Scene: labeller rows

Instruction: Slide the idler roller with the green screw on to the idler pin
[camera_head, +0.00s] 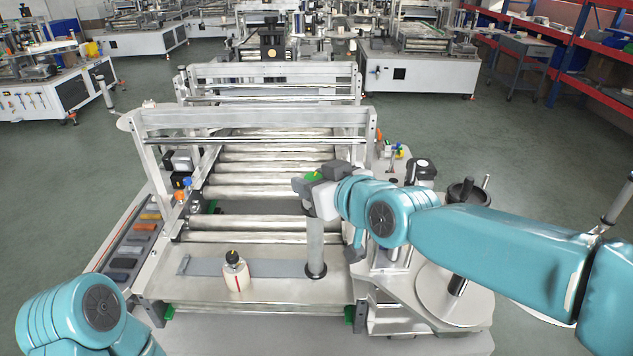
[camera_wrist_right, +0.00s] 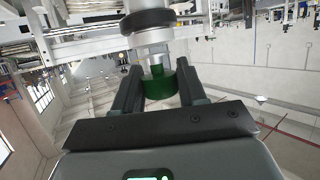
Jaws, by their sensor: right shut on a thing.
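My right gripper (camera_head: 318,198) is shut on the roller's upper end. In the right wrist view, the green screw (camera_wrist_right: 160,86) lies between the two dark fingers, and a black ring (camera_wrist_right: 148,20) shows further along the pale cylinder. My left gripper is out of view.
A cream spool with a black knob (camera_head: 236,272) stands on the front plate, left of the roller. A round metal disc (camera_head: 455,295) with a dark post stands at right. Several horizontal rollers (camera_head: 260,190) lie behind. A parts strip (camera_head: 135,240) runs along the left.

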